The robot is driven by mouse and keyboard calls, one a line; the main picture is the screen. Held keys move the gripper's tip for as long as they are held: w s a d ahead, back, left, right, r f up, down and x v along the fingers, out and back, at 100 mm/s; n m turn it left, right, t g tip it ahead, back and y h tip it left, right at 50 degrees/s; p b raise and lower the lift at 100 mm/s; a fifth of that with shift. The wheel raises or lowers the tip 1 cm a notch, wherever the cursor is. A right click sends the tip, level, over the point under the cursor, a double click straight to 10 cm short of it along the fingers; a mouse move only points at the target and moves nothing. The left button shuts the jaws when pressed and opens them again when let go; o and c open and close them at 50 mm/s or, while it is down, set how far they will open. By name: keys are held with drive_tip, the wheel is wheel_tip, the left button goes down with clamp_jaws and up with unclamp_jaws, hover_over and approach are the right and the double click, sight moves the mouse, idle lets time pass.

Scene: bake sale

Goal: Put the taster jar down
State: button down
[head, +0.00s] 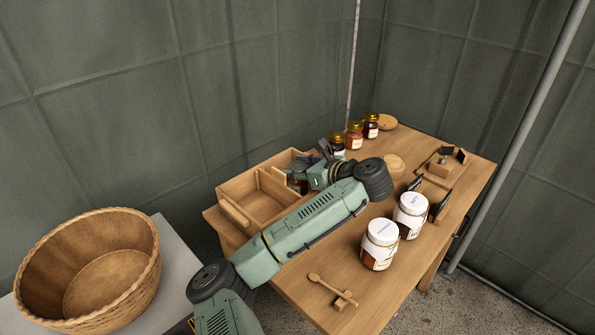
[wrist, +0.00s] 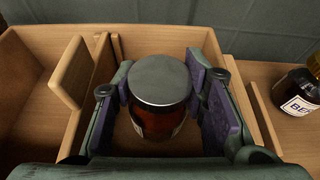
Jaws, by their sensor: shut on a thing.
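The taster jar (wrist: 160,85), dark amber with a flat grey lid, stands upright between the pads of my gripper (wrist: 163,100) in the wrist view. My gripper is shut on it. In the head view my gripper (head: 303,178) is at the right-hand compartment of the wooden crate (head: 236,213), and my arm hides much of that area. The crate's rim and divider also show in the wrist view (wrist: 72,72). The jar is within or just above the right compartment; whether its base touches the floor I cannot tell.
Three gold-lidded jars (head: 354,136) stand behind the crate; one shows at the right of the wrist view (wrist: 300,90). Two white-lidded jars (head: 380,245) and a wooden spoon (head: 330,288) are at the front. A wicker basket (head: 50,275) is on the left. The crate's left compartment is empty.

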drive_tip(key=shift+r, duration=0.15)
drive_tip(key=c, duration=1)
unclamp_jaws()
